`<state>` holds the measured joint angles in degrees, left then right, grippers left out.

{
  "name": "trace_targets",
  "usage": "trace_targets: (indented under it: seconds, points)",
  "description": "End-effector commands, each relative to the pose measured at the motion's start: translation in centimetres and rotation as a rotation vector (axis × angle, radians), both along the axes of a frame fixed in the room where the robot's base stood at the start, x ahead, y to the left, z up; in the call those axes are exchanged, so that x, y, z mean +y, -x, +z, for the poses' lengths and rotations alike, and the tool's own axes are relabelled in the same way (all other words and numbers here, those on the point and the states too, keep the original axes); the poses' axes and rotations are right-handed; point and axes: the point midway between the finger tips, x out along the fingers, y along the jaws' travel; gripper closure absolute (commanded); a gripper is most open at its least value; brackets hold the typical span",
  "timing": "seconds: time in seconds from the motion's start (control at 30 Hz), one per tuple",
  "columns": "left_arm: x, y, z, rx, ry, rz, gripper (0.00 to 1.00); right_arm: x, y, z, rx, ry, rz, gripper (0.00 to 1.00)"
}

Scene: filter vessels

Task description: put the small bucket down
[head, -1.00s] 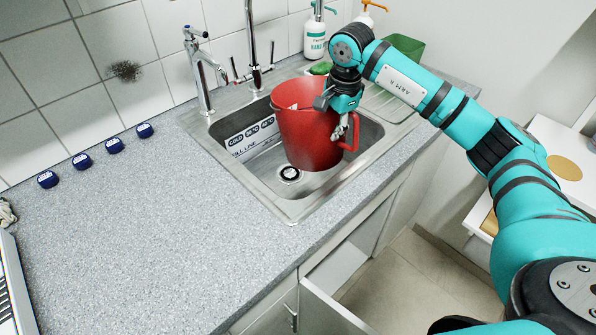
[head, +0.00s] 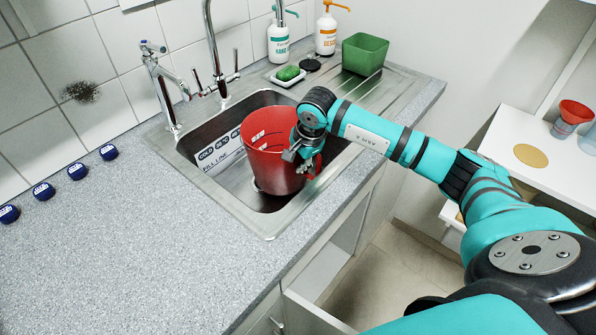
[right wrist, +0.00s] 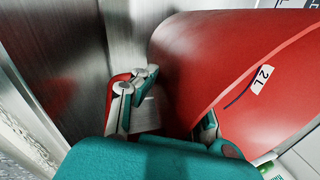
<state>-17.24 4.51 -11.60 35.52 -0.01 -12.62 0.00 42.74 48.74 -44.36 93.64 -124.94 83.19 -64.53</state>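The small bucket (head: 268,165) is red, with a side handle on its right. It stands close to upright inside the steel sink (head: 270,228) in the head view, and its base covers the drain area. My right gripper (head: 303,162) is at its handle side. In the right wrist view, the bucket's wall (right wrist: 225,60) with a "2 L" mark fills the right, and part of the red handle shows by the left finger. The fingers of the right gripper (right wrist: 172,108) are spread apart with nothing clearly clamped between them. My left gripper is out of view.
Two taps stand behind the sink, the tall one (head: 212,60) nearest the bucket. Soap bottles (head: 279,42), a green sponge (head: 288,73) and a green tub (head: 365,54) are at the back. Blue caps (head: 77,171) line the left counter. The front counter (head: 150,260) is clear.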

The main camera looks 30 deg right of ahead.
Motion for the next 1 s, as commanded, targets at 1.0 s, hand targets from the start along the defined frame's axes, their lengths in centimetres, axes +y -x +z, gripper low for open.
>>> trace_targets:
  seconds: [1.0]
  points:
    - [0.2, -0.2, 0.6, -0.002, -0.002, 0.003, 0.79, 0.0, 0.0, -3.2, 0.001, 0.0, 0.001, 0.71]
